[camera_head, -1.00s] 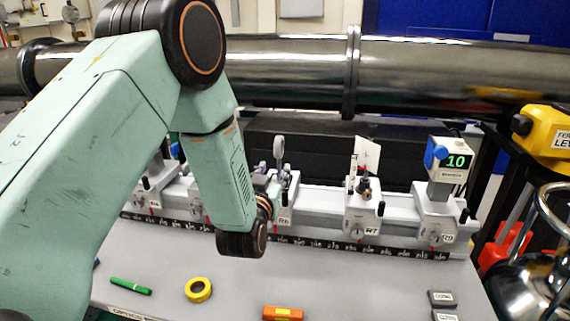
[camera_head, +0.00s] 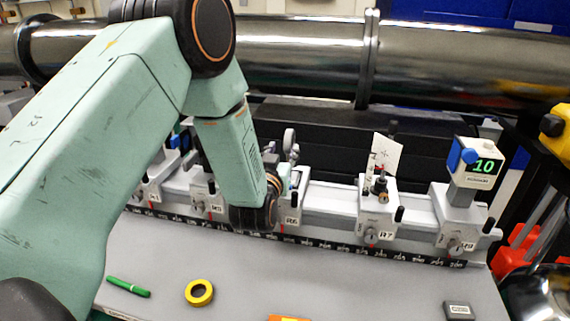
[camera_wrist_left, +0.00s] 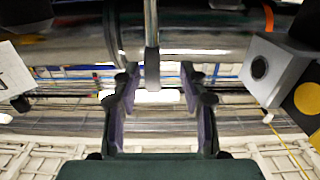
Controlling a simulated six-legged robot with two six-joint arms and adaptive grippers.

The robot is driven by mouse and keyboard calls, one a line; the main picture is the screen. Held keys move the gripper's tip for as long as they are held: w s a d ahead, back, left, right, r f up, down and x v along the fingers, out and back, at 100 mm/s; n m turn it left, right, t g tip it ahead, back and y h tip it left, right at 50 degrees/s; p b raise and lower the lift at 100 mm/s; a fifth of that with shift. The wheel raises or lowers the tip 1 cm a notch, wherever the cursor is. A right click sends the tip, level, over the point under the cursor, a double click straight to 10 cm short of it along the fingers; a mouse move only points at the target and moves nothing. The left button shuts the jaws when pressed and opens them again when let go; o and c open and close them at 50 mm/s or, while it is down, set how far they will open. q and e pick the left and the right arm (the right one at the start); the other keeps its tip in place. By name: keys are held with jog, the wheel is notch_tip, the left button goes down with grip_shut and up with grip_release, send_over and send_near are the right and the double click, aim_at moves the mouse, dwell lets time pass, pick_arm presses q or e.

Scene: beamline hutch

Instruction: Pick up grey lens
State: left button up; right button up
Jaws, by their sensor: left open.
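The grey lens (camera_head: 290,140) seems to be the small round grey disc on a thin post above the mount labelled R6, on the rail at the back of the table. In the left wrist view a thin grey post ends in a wider grey piece (camera_wrist_left: 152,68), probably the lens edge-on. My left gripper (camera_wrist_left: 158,78) is open, with this piece lined up between its fingertips; I cannot tell whether it is inside the jaws or beyond them. In the head view my left arm hides most of this gripper. My right gripper is not seen.
Mount R7 (camera_head: 377,208) with a white card (camera_head: 386,153) and a post with a display box (camera_head: 474,162) stand right of R6. A large metal pipe (camera_head: 300,52) runs behind. Green marker (camera_head: 128,287), yellow tape (camera_head: 199,293) and an orange item (camera_head: 288,318) lie in front.

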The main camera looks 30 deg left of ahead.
aim_at(292, 145)
pick_arm(q)
jog(key=w, duration=0.2)
jog(key=w+d, duration=0.1)
jog(key=shift+w+r, duration=0.2)
jog(key=shift+r, duration=0.1)
jog(key=shift+w+a+f, duration=0.3)
jog(key=shift+w+a, duration=0.25)
jog(key=shift+a, duration=0.5)
jog(key=shift+s+d+r, duration=0.1)
jog(key=shift+d, duration=0.1)
jog(key=shift+d+r, duration=0.15)
jog(key=shift+d, duration=0.35)
jog(key=c, duration=0.3)
jog(key=shift+a+f, duration=0.25)
jog(key=shift+a, duration=0.35)
jog(key=c, duration=0.6)
jog(key=shift+d+r, duration=0.15)
jog(key=shift+d, duration=0.3)
grip_shut()
jog(key=shift+a, duration=0.25)
